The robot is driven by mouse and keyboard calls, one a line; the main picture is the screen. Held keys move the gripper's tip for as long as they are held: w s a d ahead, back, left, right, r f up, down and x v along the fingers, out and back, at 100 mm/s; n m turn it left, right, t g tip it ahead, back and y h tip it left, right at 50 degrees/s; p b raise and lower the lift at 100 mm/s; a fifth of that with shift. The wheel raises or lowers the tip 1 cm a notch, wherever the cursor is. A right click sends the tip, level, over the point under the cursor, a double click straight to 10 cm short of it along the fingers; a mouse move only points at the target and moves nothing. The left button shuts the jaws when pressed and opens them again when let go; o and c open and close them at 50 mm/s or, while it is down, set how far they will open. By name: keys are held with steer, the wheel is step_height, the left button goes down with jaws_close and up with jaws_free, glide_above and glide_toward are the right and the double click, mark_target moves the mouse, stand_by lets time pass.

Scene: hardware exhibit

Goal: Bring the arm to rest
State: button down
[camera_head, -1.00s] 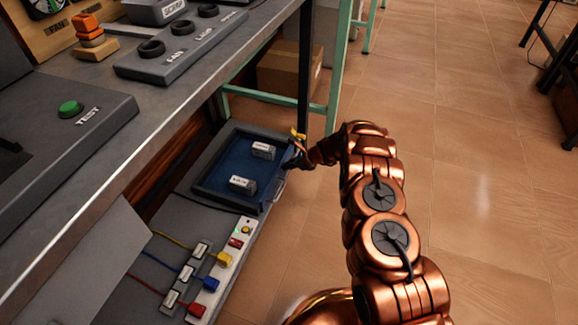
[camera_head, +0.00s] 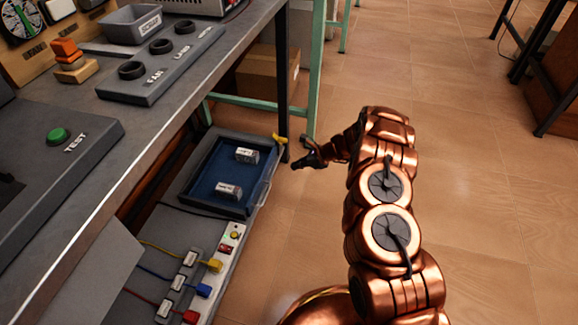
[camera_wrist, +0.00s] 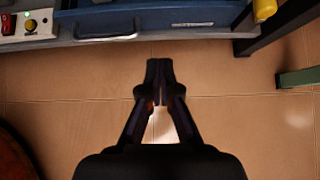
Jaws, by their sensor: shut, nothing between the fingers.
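My copper arm reaches forward over the tiled floor in the head view. My gripper (camera_head: 304,160) is at its end, to the right of the open blue drawer (camera_head: 207,196) and apart from it. In the wrist view my gripper (camera_wrist: 159,68) points toward the drawer front, with its fingertips together and nothing between them. Bare floor shows beneath it. The drawer's handle (camera_wrist: 107,37) is ahead of the fingertips and not touched.
Two labelled blocks (camera_head: 229,191) lie in the drawer. A panel with coloured plugs (camera_head: 202,290) is nearer me. The workbench (camera_head: 130,135) runs along the left, with a dark leg (camera_head: 282,80) and green frame (camera_head: 316,70) beyond my gripper. The floor (camera_head: 460,190) on the right is clear.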

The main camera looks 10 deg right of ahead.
steer(key=shift+s+d+r, duration=0.15)
steer(key=shift+d+r, duration=0.15)
steer(key=shift+r, duration=0.1)
steer(key=s+a+r+n+g+p, duration=0.1)
steer(key=s+a+r+n+p, duration=0.35)
steer(key=r, duration=0.95)
steer(key=s+a+r+n+g+p, duration=0.25)
steer(key=s+r+p, duration=0.4)
steer(key=r, duration=0.75)
steer(key=s+a+r+n+g+p, duration=0.1)
steer(key=s+a+r+n+p, duration=0.35)
steer(key=r, duration=0.95)
steer(key=s+d+r+n+h+p, duration=0.3)
steer(key=s+d+r+p, duration=0.3)
steer(key=s+r, duration=0.4)
steer(key=s+d+r+n+h+p, duration=0.2)
steer(key=s+d+r+n+p, duration=0.2)
steer(key=s+r+p, duration=0.4)
steer(key=s+d+r+n+h+p, duration=0.3)
steer(key=s+d+r+p, duration=0.4)
steer(key=s, duration=1.2)
step_height(320, 180, up, 5)
steer(key=shift+d+f+n+g+h, duration=0.1)
steer(key=shift+d+n+g+h, duration=0.2)
steer(key=shift+n+g, duration=0.2)
